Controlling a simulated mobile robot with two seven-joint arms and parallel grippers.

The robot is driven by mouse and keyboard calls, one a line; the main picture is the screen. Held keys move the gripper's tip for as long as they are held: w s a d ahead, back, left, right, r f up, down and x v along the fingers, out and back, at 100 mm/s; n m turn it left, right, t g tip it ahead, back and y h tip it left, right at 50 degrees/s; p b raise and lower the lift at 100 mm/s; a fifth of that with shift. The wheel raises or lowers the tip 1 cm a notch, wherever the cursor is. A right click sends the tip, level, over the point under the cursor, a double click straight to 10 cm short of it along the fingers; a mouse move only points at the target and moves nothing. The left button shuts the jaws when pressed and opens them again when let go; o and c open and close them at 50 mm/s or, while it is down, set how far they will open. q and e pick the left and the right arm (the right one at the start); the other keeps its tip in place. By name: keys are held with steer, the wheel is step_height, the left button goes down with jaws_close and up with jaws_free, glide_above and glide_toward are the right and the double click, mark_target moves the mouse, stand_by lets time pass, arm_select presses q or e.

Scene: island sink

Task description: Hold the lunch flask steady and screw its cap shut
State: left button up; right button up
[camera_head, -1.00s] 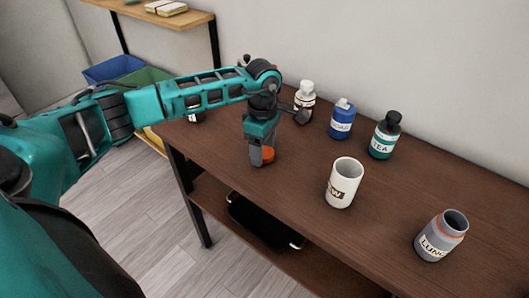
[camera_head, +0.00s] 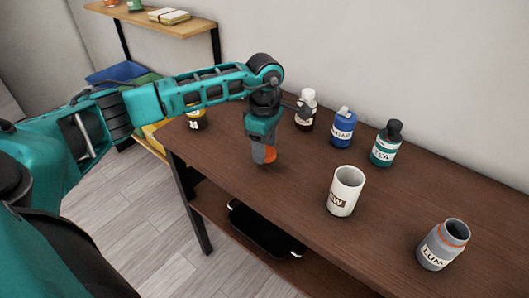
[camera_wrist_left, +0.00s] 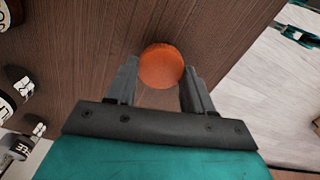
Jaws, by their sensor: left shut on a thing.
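The lunch flask (camera_head: 443,244) is a grey jar with an orange ring at its neck and a white label. It stands upright and uncapped at the right front of the table. My left gripper (camera_head: 264,157) is shut on the orange cap (camera_head: 270,155), far to the left of the flask. In the left wrist view the round cap (camera_wrist_left: 161,66) sits between the two grey fingertips. I cannot tell how far the cap is above the table. My right gripper is not in view.
A white mug (camera_head: 345,191) stands between the cap and the flask. A teal tea bottle (camera_head: 386,145), a blue bottle (camera_head: 342,129) and a white-topped dark bottle (camera_head: 306,110) stand along the back of the table (camera_head: 290,210). The front middle is clear.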

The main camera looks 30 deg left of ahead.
arm_select(q)
step_height(320, 180, up, 17)
steer(key=shift+p, duration=0.4)
